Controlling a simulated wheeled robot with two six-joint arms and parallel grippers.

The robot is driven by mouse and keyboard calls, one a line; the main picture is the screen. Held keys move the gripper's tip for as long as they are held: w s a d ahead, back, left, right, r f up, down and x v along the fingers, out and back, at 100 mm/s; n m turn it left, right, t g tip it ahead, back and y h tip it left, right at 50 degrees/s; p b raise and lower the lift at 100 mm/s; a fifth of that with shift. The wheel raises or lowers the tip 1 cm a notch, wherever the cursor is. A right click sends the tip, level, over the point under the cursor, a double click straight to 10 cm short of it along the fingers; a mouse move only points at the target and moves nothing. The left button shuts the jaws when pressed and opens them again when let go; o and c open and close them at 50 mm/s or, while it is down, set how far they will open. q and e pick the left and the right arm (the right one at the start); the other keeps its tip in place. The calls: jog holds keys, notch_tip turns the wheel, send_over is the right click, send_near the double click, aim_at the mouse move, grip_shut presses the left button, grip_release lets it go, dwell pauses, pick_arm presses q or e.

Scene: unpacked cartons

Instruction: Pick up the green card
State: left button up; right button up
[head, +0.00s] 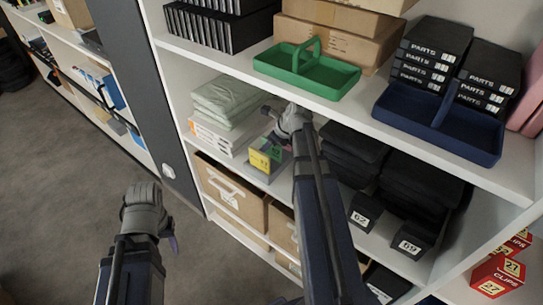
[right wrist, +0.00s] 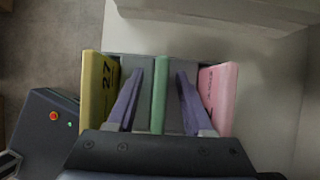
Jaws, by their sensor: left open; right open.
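In the right wrist view, a green card (right wrist: 159,95) stands upright between the two purple fingers of my right gripper (right wrist: 160,78). The fingers are open, with a gap on each side of the card. A yellow card (right wrist: 98,90) marked 27 stands outside the left finger, and a pink card (right wrist: 222,95) outside the right one. All stand in a grey holder. In the head view my right gripper (head: 284,124) is over the holder on the middle shelf, where the yellow card (head: 260,161) shows in front. My left gripper (head: 174,244) is open and empty above the floor.
A green caddy (head: 305,75) and a blue caddy (head: 438,123) sit on the shelf above. Floor (head: 70,170) at left is clear.

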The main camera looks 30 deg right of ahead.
grip_shut()
dwell(0.4)
dwell(1.0)
